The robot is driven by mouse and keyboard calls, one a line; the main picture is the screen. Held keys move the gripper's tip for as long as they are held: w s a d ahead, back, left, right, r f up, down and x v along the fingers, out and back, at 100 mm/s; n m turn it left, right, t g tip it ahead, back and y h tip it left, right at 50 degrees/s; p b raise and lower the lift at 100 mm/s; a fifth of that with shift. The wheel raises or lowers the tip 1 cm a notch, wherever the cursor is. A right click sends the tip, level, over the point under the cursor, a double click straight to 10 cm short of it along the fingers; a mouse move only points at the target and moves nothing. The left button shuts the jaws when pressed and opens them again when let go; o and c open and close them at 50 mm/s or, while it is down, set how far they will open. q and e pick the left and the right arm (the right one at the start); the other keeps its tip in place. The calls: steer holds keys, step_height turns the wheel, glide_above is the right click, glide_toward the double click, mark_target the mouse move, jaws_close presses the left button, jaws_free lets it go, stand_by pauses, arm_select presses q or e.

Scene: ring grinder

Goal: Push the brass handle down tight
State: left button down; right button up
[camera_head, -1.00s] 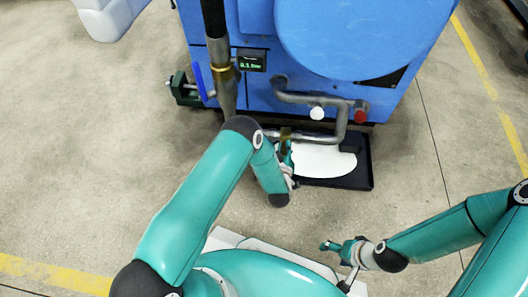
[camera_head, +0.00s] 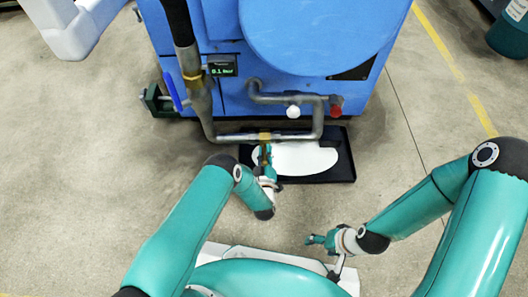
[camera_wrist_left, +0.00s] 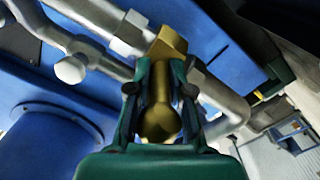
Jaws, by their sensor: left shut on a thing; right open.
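The brass handle (camera_wrist_left: 160,112) sits between the fingers of my left gripper (camera_wrist_left: 160,95) in the left wrist view. Its broad rounded end points toward my palm, and its brass block joins a grey metal pipe (camera_wrist_left: 215,92). In the head view, my left gripper (camera_head: 265,158) is below the low pipe at the brass fitting (camera_head: 264,137), shut on the handle, which it partly hides. My right gripper (camera_head: 316,240) is open and empty, low in front of my body, away from the machine.
A black tray (camera_head: 345,165) with a white sheet lies on the floor below. Floor at the left is clear.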

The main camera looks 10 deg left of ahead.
arm_select(q)
steer(key=c, duration=1.1)
jaws_free()
steer(key=shift+f, duration=0.25)
steer(key=shift+o, duration=0.2)
steer(key=shift+r, duration=0.1)
steer(key=s+d, duration=0.1)
steer(key=s, duration=0.6)
steer(key=shift+s, duration=0.15)
steer(key=shift+s+d, duration=0.1)
